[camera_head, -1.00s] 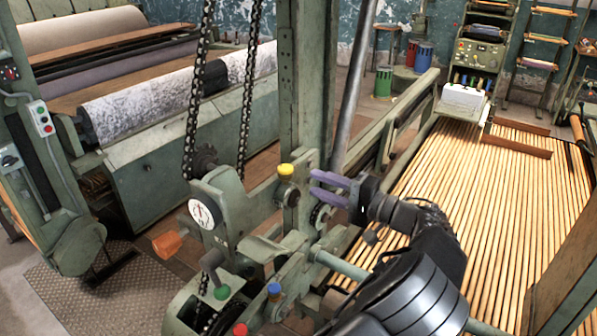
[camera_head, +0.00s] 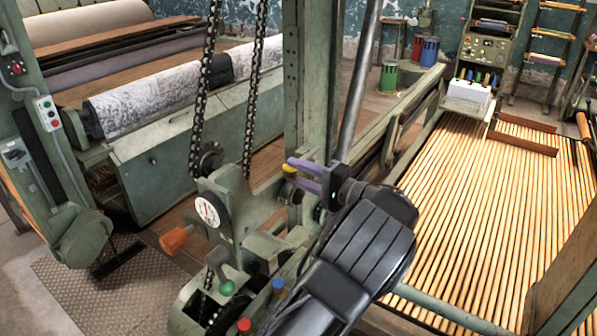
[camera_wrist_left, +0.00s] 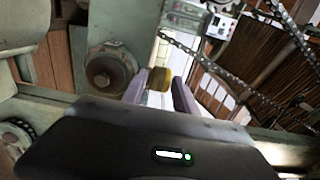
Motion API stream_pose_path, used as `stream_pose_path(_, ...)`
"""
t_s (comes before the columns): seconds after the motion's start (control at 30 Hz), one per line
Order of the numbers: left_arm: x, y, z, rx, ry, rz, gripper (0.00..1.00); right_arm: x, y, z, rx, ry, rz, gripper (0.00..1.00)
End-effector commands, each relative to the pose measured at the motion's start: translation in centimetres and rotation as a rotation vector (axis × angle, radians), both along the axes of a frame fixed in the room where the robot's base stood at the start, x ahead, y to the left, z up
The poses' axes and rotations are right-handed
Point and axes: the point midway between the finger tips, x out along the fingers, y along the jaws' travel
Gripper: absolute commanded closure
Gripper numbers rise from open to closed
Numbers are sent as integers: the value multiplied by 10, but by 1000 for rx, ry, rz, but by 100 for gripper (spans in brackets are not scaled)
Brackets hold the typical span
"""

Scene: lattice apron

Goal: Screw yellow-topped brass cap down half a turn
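The yellow-topped cap (camera_head: 289,169) sits on the green machine beside the upright post, its top partly hidden by a purple finger. My left gripper (camera_head: 291,172) reaches in from the right, with its two purple fingers apart, one on each side of the cap. In the left wrist view the yellow cap (camera_wrist_left: 158,80) shows between the purple fingertips (camera_wrist_left: 160,82), with a narrow gap seen at its right side. Whether the other finger touches it I cannot tell. My right gripper is not in view.
A dial gauge (camera_head: 207,211), an orange handle (camera_head: 174,240), a green knob (camera_head: 227,287), a blue knob (camera_head: 278,286) and a red knob (camera_head: 244,325) are close by on the machine. Chains (camera_head: 199,110) hang left of the post (camera_head: 308,80). The wooden-slat lattice (camera_head: 470,210) spreads to the right.

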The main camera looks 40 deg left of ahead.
Motion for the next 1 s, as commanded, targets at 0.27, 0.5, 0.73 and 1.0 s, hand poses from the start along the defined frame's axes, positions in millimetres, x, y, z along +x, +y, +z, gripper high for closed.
stream_pose_path(0.27,0,0,0,0,0,0,78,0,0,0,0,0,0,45)
stream_pose_path(0.5,0,-1,0,-1,0,0,97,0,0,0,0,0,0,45)
stream_pose_path(0.73,0,-1,-1,-1,0,0,100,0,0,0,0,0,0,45)
stream_pose_path(1.0,-1,-1,-1,-2,0,-19,100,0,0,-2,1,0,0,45)
